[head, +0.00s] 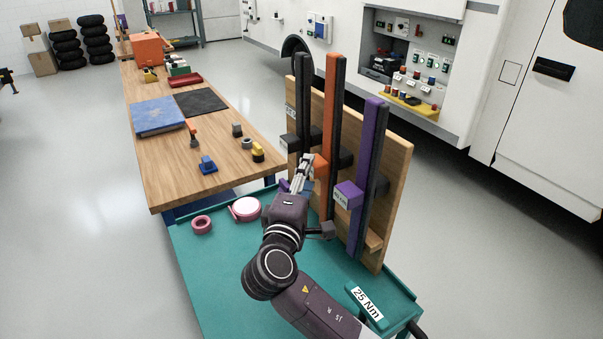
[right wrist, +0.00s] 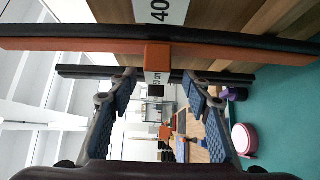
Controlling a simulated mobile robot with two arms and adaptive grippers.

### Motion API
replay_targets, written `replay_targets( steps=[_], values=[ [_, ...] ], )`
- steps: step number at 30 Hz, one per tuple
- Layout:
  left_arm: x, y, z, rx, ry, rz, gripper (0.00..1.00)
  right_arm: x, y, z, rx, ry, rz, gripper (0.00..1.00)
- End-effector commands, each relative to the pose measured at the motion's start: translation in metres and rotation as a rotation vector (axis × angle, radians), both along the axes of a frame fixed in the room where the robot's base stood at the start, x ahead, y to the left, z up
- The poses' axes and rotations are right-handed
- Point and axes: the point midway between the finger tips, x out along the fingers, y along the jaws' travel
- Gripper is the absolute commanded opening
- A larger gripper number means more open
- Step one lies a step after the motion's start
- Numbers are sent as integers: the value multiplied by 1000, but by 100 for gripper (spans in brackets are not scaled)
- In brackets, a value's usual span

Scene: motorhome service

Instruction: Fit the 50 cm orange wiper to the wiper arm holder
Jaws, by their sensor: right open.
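The orange wiper (head: 333,115) stands upright on a wooden rack board (head: 398,165), between a black wiper (head: 302,100) and a purple wiper (head: 372,140). My right gripper (head: 307,165) is open beside the orange wiper's middle. In the right wrist view, the orange wiper (right wrist: 80,44) runs across the top and its labelled orange block (right wrist: 158,55) lies just ahead of the open fingers (right wrist: 160,82). Nothing is between the fingertips, and they look apart from the block. I cannot make out the wiper arm holder. My left gripper is not recognisable in view.
The rack stands on a teal cart (head: 215,260) with a pink ring (head: 202,225), a pink-white round item (head: 245,208) and a "25 Nm" label (head: 367,303). A wooden bench (head: 165,185) holds small parts behind. A white motorhome (head: 505,80) stands right; floor between is clear.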

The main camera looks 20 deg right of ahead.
Motion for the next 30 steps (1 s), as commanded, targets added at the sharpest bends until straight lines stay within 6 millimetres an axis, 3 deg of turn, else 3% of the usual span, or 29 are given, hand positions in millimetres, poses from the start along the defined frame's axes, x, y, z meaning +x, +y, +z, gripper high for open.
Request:
replay_targets(
  steps=[10, 23, 30],
  values=[
    [-30, 2, 17, 3, 42, -1, 37, 41, -33, 3, -3, 1, -3, 45],
    [-3, -1, 21, -1, 2, -1, 37, 52, -40, 1, 0, 0, -1, 45],
    [-8, 0, 20, 0, 10, -1, 37, 52, -40, 0, 0, 0, -1, 22]
  ],
)
